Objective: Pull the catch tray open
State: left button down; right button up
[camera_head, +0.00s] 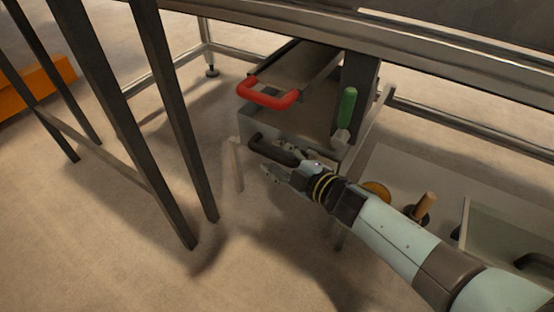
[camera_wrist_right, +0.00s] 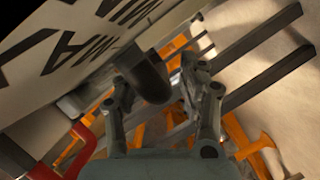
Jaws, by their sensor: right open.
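The catch tray (camera_head: 258,126) appears as a grey metal box under the frame in the head view. A dark handle (camera_head: 268,150) is on its front. My right gripper (camera_head: 278,168) is open at this handle. In the wrist view the handle (camera_wrist_right: 150,80) shows between the two spread fingers of the right gripper (camera_wrist_right: 160,105); I cannot tell whether they touch it. A pale panel with black lettering (camera_wrist_right: 75,40) fills the upper left there. My left gripper is not in view.
A red handle (camera_head: 268,95) sits just above the tray, and a green-handled lever (camera_head: 347,108) stands to its right. Dark frame legs (camera_head: 165,120) stand at left. A pale table with a wooden-handled tool (camera_head: 422,207) is at right. The floor before the tray is clear.

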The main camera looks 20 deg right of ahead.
jog(key=shift+w, duration=0.2)
grip_shut()
dwell(0.4)
